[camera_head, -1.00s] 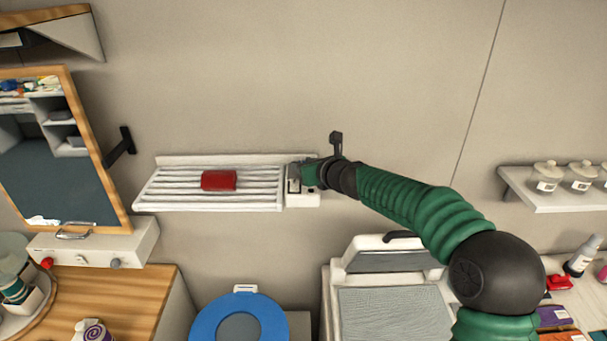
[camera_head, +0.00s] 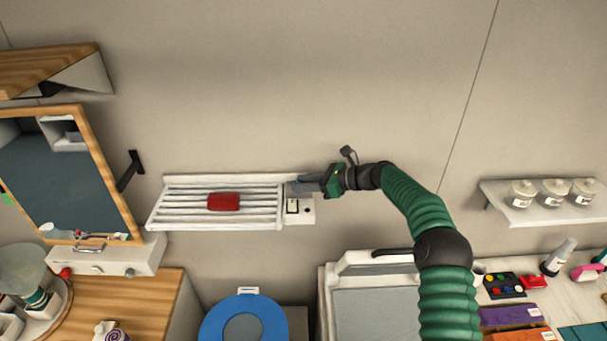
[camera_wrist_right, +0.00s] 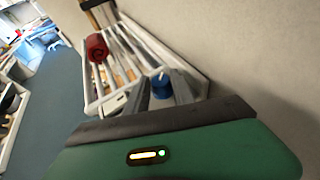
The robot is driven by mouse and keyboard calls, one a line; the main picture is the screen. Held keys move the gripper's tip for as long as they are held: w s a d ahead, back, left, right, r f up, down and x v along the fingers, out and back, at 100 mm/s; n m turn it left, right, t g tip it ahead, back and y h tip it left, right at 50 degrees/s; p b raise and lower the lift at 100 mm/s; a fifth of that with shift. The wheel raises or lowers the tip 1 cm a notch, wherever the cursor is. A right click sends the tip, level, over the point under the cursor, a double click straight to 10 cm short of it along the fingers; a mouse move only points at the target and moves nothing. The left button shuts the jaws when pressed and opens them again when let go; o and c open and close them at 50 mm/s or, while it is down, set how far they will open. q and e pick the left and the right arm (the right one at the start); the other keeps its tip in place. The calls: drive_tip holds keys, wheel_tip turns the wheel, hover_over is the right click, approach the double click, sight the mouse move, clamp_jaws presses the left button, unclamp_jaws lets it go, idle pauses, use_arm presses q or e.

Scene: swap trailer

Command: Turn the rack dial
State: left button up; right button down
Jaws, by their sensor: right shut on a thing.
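The white slatted rack (camera_head: 165,221) is fixed to the wall, with a red rolled cloth (camera_head: 223,201) lying on its slats. A white control box (camera_head: 305,216) with a dark-framed switch (camera_head: 292,206) sits at the rack's right end. The blue dial (camera_wrist_right: 161,86) shows in the right wrist view between my fingers; in the head view the fingers hide it. My right gripper (camera_head: 303,187) comes in from the right, at the top of the box, and is shut on the dial. My left gripper is not in view.
A mirror cabinet (camera_head: 50,190) with a black wall bracket (camera_head: 132,170) stands left of the rack. Below are a blue ring-shaped seat (camera_head: 215,325) and a grey-topped unit (camera_head: 372,312). A shelf with jars (camera_head: 522,214) is at the right. The wall above is clear.

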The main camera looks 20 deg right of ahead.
drive_tip(key=shift+f+g, duration=0.3)
drive_tip(key=shift+f, duration=0.05)
drive_tip(key=c, duration=1.4)
unclamp_jaws()
drive_tip(key=o, duration=0.3)
drive_tip(key=shift+d+r, duration=0.1)
drive_tip(key=shift+w+r, duration=0.1)
drive_tip(key=shift+r, duration=0.15)
